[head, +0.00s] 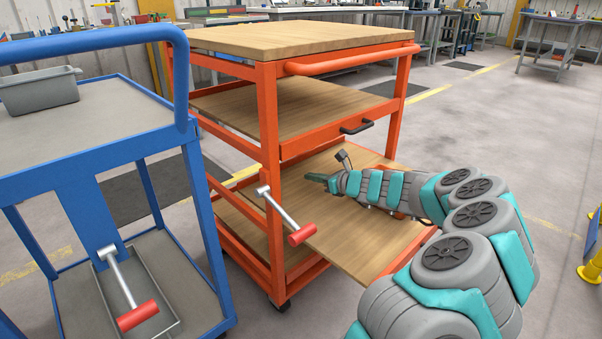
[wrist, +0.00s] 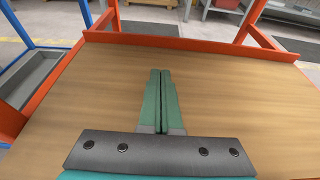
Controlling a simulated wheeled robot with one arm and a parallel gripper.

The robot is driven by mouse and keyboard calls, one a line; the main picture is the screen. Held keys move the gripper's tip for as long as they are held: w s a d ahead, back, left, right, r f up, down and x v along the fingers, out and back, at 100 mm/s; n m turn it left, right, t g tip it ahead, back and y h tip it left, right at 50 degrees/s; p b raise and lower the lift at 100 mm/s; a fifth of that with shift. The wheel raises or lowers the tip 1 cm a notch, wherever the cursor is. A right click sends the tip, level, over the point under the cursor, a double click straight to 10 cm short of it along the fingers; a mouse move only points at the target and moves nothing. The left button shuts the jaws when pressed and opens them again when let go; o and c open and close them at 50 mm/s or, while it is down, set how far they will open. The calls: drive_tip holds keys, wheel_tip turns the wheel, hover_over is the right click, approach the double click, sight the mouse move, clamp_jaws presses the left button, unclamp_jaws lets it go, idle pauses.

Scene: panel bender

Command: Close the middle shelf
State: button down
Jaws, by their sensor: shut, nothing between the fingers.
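The orange cart (head: 268,130) has a wooden top and wooden shelves below. A wooden shelf board (head: 345,235) low in the cart sticks out at the front, toward the lower right. The shelf above it, with a black handle (head: 357,127), sits in line with the frame. My gripper (head: 308,177) is shut and empty, over the pulled-out board and under the handled shelf. In the wrist view, the board (wrist: 235,90) fills most of the picture, with an orange rim (wrist: 140,33) at its far edge. The fingertips (wrist: 160,72) point toward that rim. Contact cannot be told.
A blue cart (head: 180,80) with a grey bin (head: 40,90) stands close at the left. A red-ended lever (head: 290,220) juts out by the orange cart's front post. Another lies at the blue cart (head: 130,295). Floor at right (head: 500,130) is clear; workbenches line the back.

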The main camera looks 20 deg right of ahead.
sight(286, 175)
drive_tip(key=x, duration=0.5)
drive_tip(key=b+x, duration=0.1)
drive_tip(key=x, duration=0.5)
drive_tip(key=shift+w+a+r, duration=0.1)
drive_tip(key=shift+w+r, duration=0.05)
drive_tip(key=shift+w, duration=0.15)
drive_tip(key=shift+w+a+b, duration=0.25)
drive_tip(key=shift+w+b, duration=0.05)
drive_tip(key=shift+w, duration=0.25)
